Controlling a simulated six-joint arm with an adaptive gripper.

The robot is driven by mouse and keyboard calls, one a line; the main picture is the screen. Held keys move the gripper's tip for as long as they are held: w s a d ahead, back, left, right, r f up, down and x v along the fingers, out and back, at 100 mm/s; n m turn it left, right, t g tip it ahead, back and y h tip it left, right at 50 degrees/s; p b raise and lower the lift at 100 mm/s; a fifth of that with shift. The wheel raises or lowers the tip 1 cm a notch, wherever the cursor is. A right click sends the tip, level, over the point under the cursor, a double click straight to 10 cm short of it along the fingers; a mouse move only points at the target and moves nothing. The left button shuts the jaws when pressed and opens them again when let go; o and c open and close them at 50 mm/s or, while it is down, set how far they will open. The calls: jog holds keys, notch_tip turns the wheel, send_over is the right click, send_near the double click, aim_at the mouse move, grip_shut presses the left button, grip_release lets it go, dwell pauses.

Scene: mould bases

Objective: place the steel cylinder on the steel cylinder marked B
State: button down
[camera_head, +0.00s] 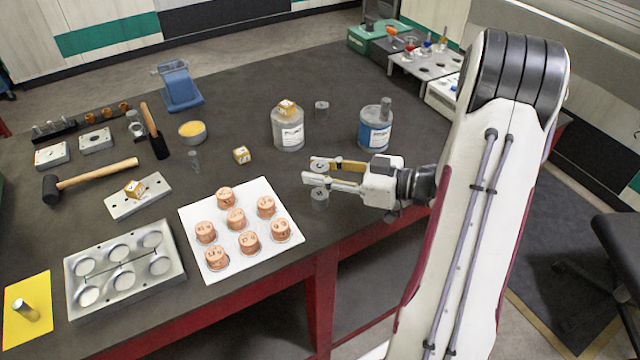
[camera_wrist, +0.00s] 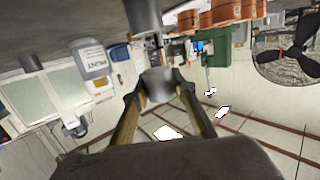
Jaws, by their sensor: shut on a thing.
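My gripper (camera_head: 308,171) reaches in from the right above the table and is shut on a short steel cylinder (camera_head: 319,166). In the wrist view, the held cylinder (camera_wrist: 158,85) sits between the two fingertips. Another steel cylinder (camera_head: 320,198) stands on the table just in front of and below my fingers, partly covered by the near finger. A further steel cylinder (camera_head: 321,110) stands behind, between two jars. The wrist view is upside down, with a larger grey cylinder (camera_wrist: 145,14) at the top. I cannot read a B on any cylinder.
A white plate (camera_head: 190,222) with several copper pieces lies left of my gripper. A jar with a grey label (camera_head: 288,130) and a blue-labelled jar (camera_head: 374,132) stand behind, each with something on its lid. The table's front edge runs below my gripper.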

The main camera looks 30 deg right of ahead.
aim_at(320, 193)
jog(key=shift+f, duration=2.05)
jog(key=shift+f, duration=0.1)
jog(key=c, duration=1.6)
grip_release()
jog(key=shift+c, duration=0.2)
jog(key=shift+v, duration=6)
